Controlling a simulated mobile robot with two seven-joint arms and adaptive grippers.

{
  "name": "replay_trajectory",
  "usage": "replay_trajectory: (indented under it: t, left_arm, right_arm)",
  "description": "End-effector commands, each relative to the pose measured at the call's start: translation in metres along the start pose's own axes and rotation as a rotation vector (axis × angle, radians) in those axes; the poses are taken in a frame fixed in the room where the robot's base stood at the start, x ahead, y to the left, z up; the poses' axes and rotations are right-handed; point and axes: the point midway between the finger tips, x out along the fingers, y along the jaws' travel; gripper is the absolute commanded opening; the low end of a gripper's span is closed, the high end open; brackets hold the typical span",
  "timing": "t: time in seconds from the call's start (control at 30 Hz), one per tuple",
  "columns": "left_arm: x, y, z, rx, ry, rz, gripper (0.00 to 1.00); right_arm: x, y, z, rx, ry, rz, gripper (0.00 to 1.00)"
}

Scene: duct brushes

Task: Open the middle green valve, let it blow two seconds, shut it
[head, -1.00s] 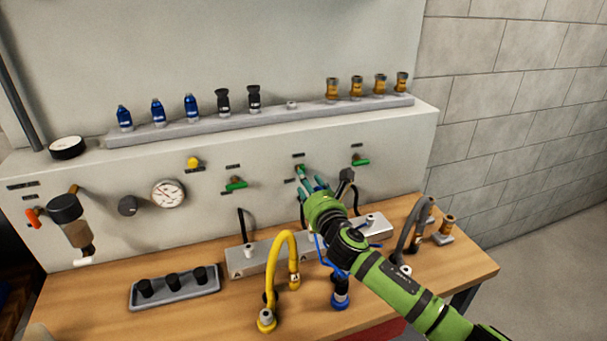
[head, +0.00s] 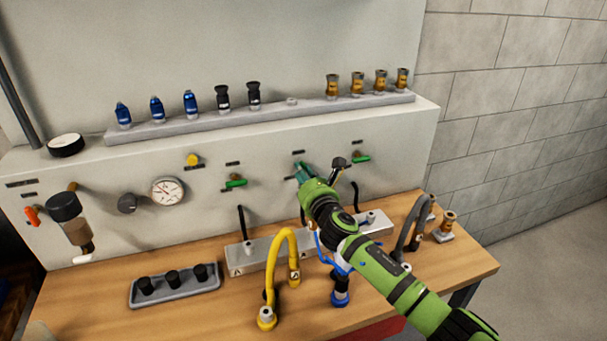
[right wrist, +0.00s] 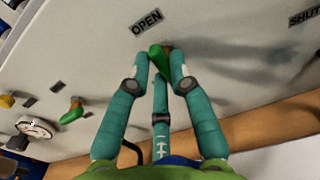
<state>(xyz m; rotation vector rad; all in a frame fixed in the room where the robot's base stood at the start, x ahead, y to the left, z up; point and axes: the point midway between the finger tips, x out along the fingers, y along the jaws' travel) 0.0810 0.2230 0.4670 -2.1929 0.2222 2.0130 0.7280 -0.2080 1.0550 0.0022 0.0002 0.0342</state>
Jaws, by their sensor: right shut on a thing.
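The middle green valve shows in the right wrist view as a green handle (right wrist: 159,60) between my fingertips, just below an OPEN label (right wrist: 146,22). A SHUT label (right wrist: 305,16) is at the upper right of that view. My right gripper (head: 302,173) is at the panel, its fingers shut on this handle. In the head view the gripper hides most of the handle, so its exact angle is hard to tell. The left green valve (head: 236,183) and right green valve (head: 361,158) lie roughly level. My left gripper is not in view.
A pressure gauge (head: 168,191) and yellow knob (head: 193,160) are left on the panel. Nozzles stand on a shelf (head: 200,126) above. A yellow hose (head: 290,240), grey hose (head: 418,222) and grey tray (head: 175,290) are on the bench. My arm crosses the right side.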

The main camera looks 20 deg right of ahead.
Motion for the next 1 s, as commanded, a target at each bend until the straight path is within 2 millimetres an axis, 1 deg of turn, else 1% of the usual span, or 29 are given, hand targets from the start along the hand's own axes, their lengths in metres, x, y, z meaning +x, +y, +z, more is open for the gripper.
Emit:
replay_trajectory:
  t: [0.17,0.37,0.57,1.0]
  left_arm:
    - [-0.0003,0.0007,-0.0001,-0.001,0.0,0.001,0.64]
    - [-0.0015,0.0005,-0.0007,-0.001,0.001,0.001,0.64]
    - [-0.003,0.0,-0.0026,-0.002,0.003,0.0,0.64]
    - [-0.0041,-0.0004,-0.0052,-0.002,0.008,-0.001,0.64]
  right_arm:
    - [-0.0001,-0.0001,0.0003,0.022,0.0,0.0,0.0]
    - [-0.0001,-0.0008,0.0009,0.107,0.0,0.0,0.0]
    - [0.0,-0.002,0.0018,0.262,-0.001,-0.001,0.0]
    - [-0.0001,-0.0046,0.0016,0.682,0.0,-0.001,0.0]
